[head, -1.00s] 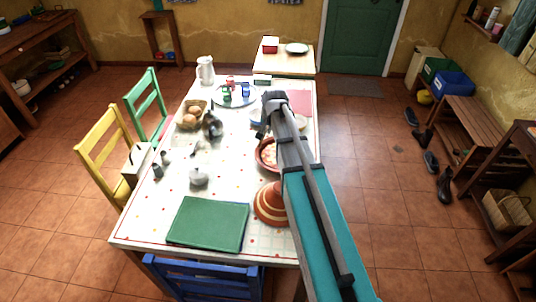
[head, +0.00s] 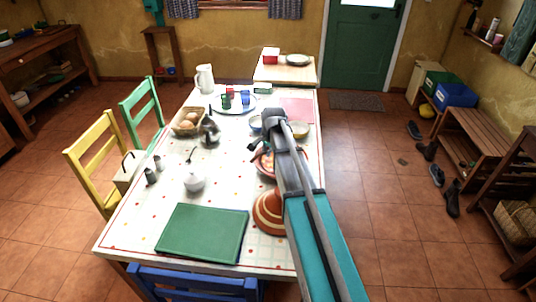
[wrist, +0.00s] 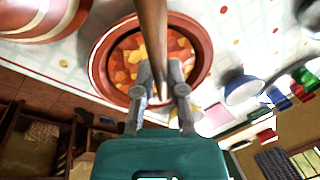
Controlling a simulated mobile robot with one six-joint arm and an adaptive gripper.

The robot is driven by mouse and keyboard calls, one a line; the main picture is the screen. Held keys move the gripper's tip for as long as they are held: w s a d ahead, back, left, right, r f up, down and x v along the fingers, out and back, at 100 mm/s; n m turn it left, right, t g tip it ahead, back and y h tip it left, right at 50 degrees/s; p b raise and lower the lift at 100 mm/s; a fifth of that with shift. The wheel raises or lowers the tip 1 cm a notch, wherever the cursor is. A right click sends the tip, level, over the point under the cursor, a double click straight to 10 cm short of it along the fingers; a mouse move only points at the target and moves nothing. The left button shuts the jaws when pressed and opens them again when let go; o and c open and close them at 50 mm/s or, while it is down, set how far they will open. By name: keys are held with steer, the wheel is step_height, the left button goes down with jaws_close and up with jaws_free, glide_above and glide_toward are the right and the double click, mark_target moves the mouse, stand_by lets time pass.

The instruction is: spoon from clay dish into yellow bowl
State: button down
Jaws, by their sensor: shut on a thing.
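The clay dish (head: 266,173) stands on the table, partly behind my arm in the head view. In the wrist view the clay dish (wrist: 101,62) is a red-brown round dish with orange and yellow food in it. My gripper (wrist: 160,73) is shut on the brown wooden spoon (wrist: 152,25), which crosses the picture in front of the dish. Whether the spoon touches the food I cannot tell. The yellow bowl (head: 300,131) stands beyond the dish, to the right of my arm, and is partly hidden by it.
A striped clay lid (head: 267,212) stands in front of the dish. A blue-rimmed bowl (head: 255,123) is near the yellow bowl.

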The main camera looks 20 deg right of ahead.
steer(key=shift+f, duration=0.15)
stand_by(0.3)
steer(key=shift+s+d+b+x, duration=0.1)
steer(key=shift+s+b+x, duration=0.1)
steer(key=shift+b+x, duration=1)
steer(key=shift+s+d+b+x, duration=0.1)
steer(key=shift+s+b+x, duration=0.1)
steer(key=shift+b+x, duration=1)
steer(key=shift+s+d+b+x, duration=0.1)
steer(key=shift+s+b+x, duration=0.1)
steer(key=shift+b+x, duration=1)
steer(key=shift+a, duration=0.1)
steer(key=shift+a+p+v, duration=0.2)
steer(key=shift+p+v, duration=0.75)
steer(key=shift+a+p+v, duration=0.2)
steer(key=shift+p+v, duration=0.75)
steer(key=shift+v, duration=0.05)
steer(key=shift+a+p+v, duration=0.2)
steer(key=shift+p+v, duration=0.75)
steer(key=shift+s+a+r+t+h+p, duration=0.1)
steer(key=shift+a+r+t+h+p, duration=0.25)
steer(key=shift+r+h, duration=0.2)
steer(key=shift+d, duration=0.1)
